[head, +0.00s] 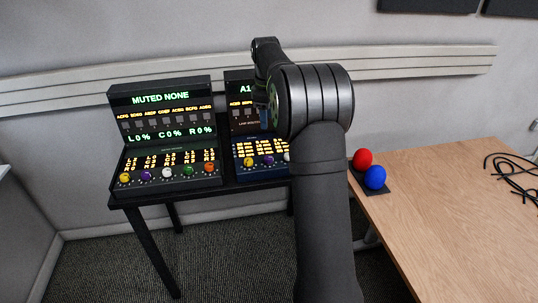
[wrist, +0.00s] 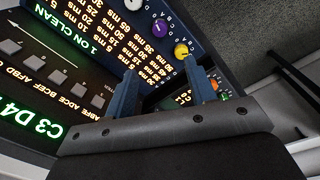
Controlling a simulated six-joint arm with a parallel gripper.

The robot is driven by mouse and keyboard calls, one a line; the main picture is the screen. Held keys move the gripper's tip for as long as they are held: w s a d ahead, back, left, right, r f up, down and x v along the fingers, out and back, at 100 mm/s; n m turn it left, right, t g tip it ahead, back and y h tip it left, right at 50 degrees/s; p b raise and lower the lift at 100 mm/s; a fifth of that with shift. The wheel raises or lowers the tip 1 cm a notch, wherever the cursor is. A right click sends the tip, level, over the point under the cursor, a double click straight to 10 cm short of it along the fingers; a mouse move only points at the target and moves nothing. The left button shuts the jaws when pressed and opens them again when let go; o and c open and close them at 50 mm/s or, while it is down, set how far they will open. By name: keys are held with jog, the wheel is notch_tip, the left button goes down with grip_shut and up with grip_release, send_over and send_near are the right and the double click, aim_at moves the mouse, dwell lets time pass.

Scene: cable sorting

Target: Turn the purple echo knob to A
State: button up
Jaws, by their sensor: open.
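The purple echo knob (head: 268,160) is on the blue panel of the right-hand console (head: 243,174), between a yellow knob (head: 249,161) and a white one. In the wrist view the purple knob (wrist: 160,27) lies above the fingers, on the blue panel with rows of "ms" values. It has a small light mark, but I cannot tell which letter it points to. My gripper (wrist: 163,88) is open, with nothing between its two blue fingers, and apart from the knob. In the head view my arm hides much of this console and its right-hand knobs.
The left console (head: 165,95) reads "MUTED NONE" and has its own purple knob (head: 146,175). Both consoles stand on a black table (head: 245,188). Black cables (head: 515,170) lie farther right.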

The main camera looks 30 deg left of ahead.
aim_at(268, 157)
jog(key=f, duration=1.1)
jog(key=w+f, duration=0.1)
jog(key=f, duration=0.4)
jog(key=shift+a+f, duration=0.1)
jog(key=shift+f, duration=0.2)
jog(key=shift+c, duration=0.2)
jog(key=c, duration=0.9)
